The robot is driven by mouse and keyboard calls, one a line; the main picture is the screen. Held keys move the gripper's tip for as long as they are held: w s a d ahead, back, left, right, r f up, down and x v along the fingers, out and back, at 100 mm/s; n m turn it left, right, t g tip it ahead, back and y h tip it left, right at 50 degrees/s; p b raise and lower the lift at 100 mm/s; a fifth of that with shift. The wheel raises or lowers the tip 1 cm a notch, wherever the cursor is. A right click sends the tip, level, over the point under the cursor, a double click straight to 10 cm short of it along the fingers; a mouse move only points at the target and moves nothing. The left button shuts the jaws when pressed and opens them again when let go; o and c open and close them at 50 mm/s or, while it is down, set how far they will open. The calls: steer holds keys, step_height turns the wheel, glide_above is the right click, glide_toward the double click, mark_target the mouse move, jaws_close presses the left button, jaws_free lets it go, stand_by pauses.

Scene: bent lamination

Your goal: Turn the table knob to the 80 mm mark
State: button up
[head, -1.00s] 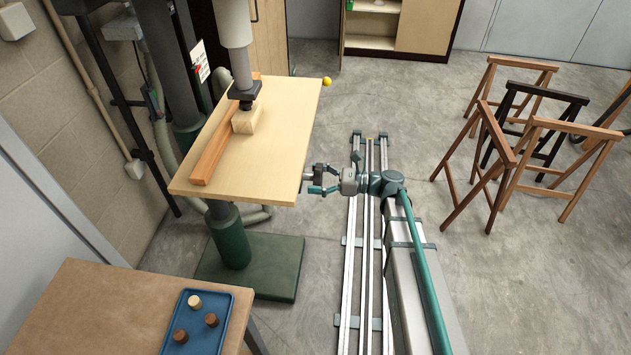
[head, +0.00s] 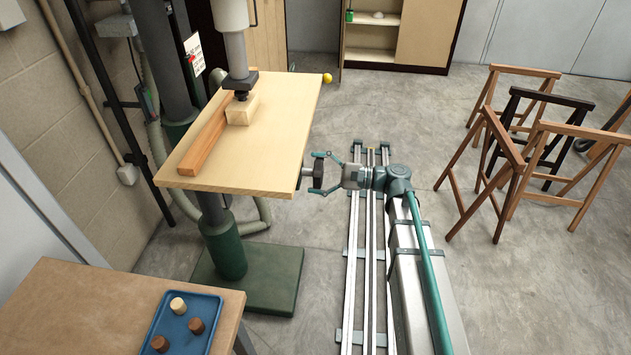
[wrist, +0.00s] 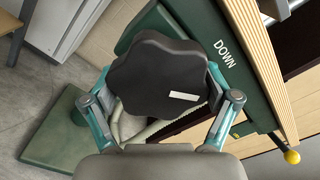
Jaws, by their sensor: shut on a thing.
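The black lobed table knob (wrist: 155,70) fills the middle of the wrist view, with a small white bar on its face. My gripper (wrist: 163,105) is shut on it, with one teal finger on each side. In the head view the dark knob (head: 318,173) shows at the right edge of the pale table (head: 285,125), between the fingers of my gripper (head: 324,174). A green panel (wrist: 245,85) marked "DOWN" lies behind the knob.
A wooden block (head: 240,112) and an orange-brown fence (head: 205,142) lie on the table. A yellow ball-ended lever (head: 327,77) sticks out at its far corner. Wooden trestles (head: 520,150) stand at right. A workbench with a blue tray (head: 172,345) is at front left.

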steer(key=n+b, duration=0.1)
steer(key=f+n+b, duration=0.1)
steer(key=n, duration=0.1)
steer(key=shift+s+b, duration=0.4)
steer(key=shift+o, duration=0.3)
steer(key=n+b, duration=0.4)
steer(key=shift+s, duration=0.1)
steer(key=shift+r+n+b, duration=0.1)
steer(key=shift+n+b, duration=1.1)
steer(key=shift+b, duration=0.05)
steer(key=shift+r+n+b, duration=0.1)
steer(key=shift+n+b, duration=0.2)
steer(key=shift+n, duration=0.1)
steer(key=shift+w, duration=0.2)
steer(key=o, duration=0.9)
steer(key=shift+w, duration=0.1)
steer(key=shift+c, duration=0.2)
steer(key=s+d, duration=0.1)
steer(key=d, duration=1.1)
steer(key=shift+s+r, duration=0.15)
steer(key=shift+r, duration=0.25)
